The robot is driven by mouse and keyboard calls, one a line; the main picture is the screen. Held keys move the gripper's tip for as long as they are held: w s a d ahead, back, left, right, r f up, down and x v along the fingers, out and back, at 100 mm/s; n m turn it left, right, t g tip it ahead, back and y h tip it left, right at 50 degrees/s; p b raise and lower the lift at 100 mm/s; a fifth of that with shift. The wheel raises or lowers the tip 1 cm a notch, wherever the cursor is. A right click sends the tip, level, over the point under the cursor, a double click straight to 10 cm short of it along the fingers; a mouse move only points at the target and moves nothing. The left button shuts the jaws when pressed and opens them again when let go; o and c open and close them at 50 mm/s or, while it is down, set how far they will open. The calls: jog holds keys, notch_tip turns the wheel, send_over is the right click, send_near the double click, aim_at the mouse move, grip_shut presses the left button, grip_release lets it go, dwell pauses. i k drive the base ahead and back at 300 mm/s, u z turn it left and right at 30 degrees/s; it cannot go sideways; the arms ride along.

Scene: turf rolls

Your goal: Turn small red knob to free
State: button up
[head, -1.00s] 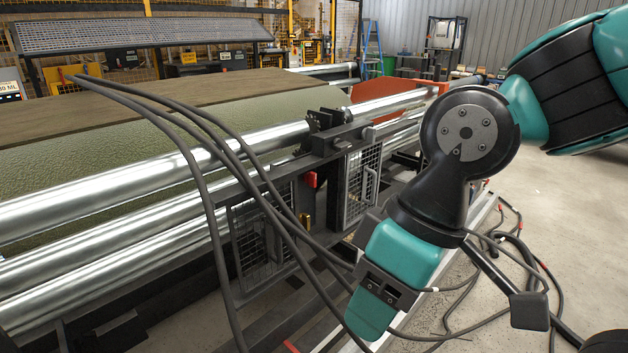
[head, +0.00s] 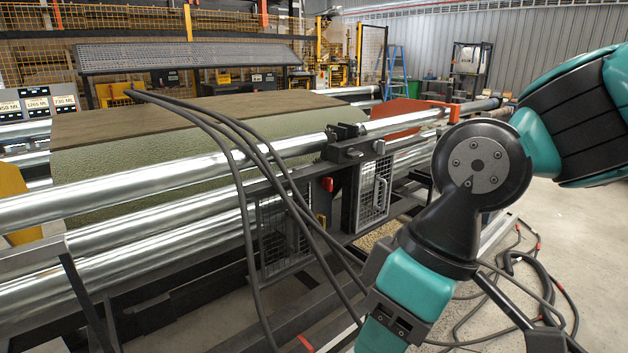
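A small red knob or handle (head: 327,184) shows in the head view on the dark machine frame, below the roller bracket and left of a mesh door. It is small in the picture, and I cannot tell its setting. Black cables pass in front of the frame to its left. My arm's teal and black wrist is at the lower right, well apart from the red part. My gripper's fingers are not visible.
Long shiny rollers (head: 150,184) run across the machine beside the green turf sheet (head: 220,130). Thick black cables (head: 245,240) hang in front of the frame. A mesh door (head: 374,196) stands right of the red part. Open concrete floor (head: 590,225) lies at the right.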

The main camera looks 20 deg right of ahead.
aim_at(327, 183)
jog(key=z, duration=0.15)
jog(key=i, duration=1.1)
jog(key=z, duration=0.6)
